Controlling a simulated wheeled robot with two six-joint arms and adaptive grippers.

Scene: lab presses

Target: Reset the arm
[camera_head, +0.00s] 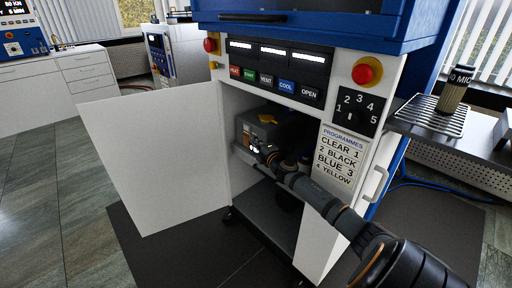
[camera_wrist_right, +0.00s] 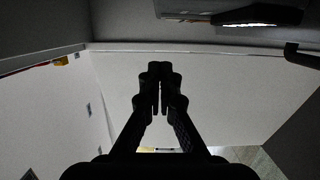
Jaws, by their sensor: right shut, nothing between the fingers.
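My right arm comes in from the lower right of the head view and reaches through the open front of the press cabinet. My right gripper (camera_head: 258,149) is at the arm's far end, inside the cabinet, in front of a dark grey box-shaped unit (camera_head: 272,128). In the right wrist view the fingers of the right gripper (camera_wrist_right: 160,88) are together, with nothing between them. My left gripper is not in view.
The cabinet's white door (camera_head: 155,160) stands wide open to the left. Above the opening are labelled buttons (camera_head: 265,79), a red stop knob (camera_head: 363,73) and a numbered dial (camera_head: 352,111). Floor (camera_head: 40,190) lies clear at left.

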